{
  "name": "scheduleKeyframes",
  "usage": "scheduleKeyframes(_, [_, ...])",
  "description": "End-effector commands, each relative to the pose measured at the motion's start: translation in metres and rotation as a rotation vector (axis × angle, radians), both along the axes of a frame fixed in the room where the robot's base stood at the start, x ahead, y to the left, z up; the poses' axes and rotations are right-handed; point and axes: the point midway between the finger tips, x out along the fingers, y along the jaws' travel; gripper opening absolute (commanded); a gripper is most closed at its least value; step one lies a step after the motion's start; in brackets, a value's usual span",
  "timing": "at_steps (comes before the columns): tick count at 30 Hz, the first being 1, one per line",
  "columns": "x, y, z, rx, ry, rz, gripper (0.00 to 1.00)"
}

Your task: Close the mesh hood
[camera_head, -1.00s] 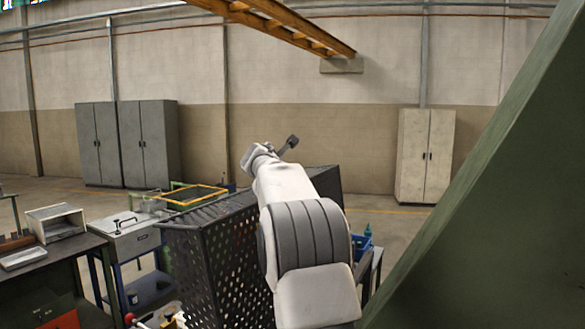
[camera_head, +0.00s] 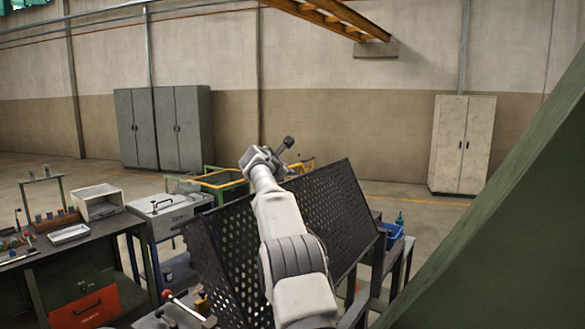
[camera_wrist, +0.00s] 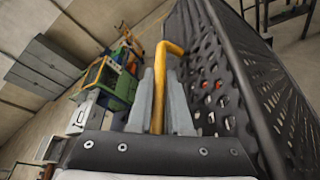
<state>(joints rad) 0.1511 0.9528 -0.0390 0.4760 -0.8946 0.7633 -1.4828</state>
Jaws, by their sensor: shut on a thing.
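The black perforated mesh hood (camera_head: 338,208) stands tilted in the middle of the head view, with its left side panel (camera_head: 222,245) beside my arm. In the wrist view its mesh (camera_wrist: 240,75) fills the right side. My gripper (camera_wrist: 161,85) is shut on a yellow bent handle (camera_wrist: 170,47), which stands between the two grey fingers close beside the mesh. In the head view my arm reaches across the hood, and the fingers and handle are hidden.
A dark workbench (camera_head: 75,240) with tools stands at left, next to a grey lidded box (camera_head: 165,210). A blue bin (camera_head: 390,235) is right of the hood. A large green sloping structure (camera_head: 500,230) closes off the right side. Cabinets stand at the far wall.

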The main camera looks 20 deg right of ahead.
Motion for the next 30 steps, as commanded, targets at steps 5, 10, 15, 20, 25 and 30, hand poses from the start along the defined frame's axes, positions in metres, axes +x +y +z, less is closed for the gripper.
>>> scheduleKeyframes(5, [0.0030,0.0026,-0.0034,0.002,0.000,0.001,0.00])
scheduleKeyframes(10, [0.0032,0.0026,-0.0036,0.002,0.000,0.001,0.00])
scheduleKeyframes(15, [0.0031,0.0024,-0.0037,0.002,0.000,0.001,0.00])
scheduleKeyframes(20, [0.0030,0.0021,-0.0034,0.002,0.000,0.001,0.41])
scheduleKeyframes(25, [0.0029,0.0019,-0.0041,0.002,0.001,0.000,0.47])
scheduleKeyframes(30, [0.0022,0.0030,-0.0048,0.003,0.002,0.000,0.47])
